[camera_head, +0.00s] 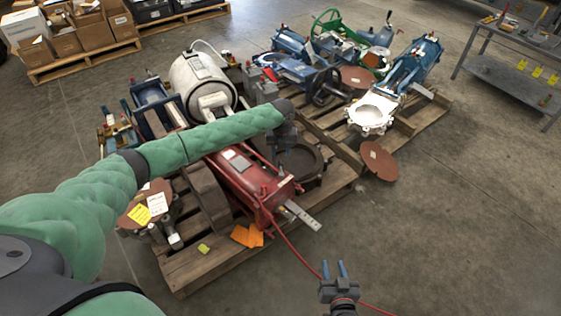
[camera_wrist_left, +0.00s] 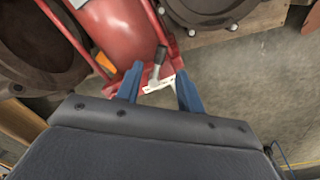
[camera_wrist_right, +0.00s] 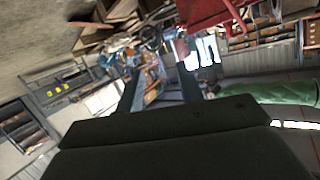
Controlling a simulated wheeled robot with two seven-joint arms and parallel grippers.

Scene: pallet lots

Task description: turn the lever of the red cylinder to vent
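The red cylinder (camera_head: 243,180) lies on its side on the near pallet, with a pale metal plate (camera_head: 303,215) sticking out at its near end. In the left wrist view the red cylinder (camera_wrist_left: 118,32) shows close ahead. A lever with a dark handle and grey metal base (camera_wrist_left: 157,62) stands at its end, seen between my left fingertips. My left gripper (camera_wrist_left: 158,88) is open and empty; contact with the lever cannot be told. In the head view it (camera_head: 283,138) hangs above the cylinder, fingers hard to see. My right gripper (camera_head: 334,269) is open and empty over the floor. Vent markings are not readable.
A red hose (camera_head: 300,257) runs from the cylinder across the floor past my right gripper. Round brown flanges, a white tank (camera_head: 202,82) and orange tags (camera_head: 247,236) crowd the pallet (camera_head: 325,190). A second pallet with blue valves is behind.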

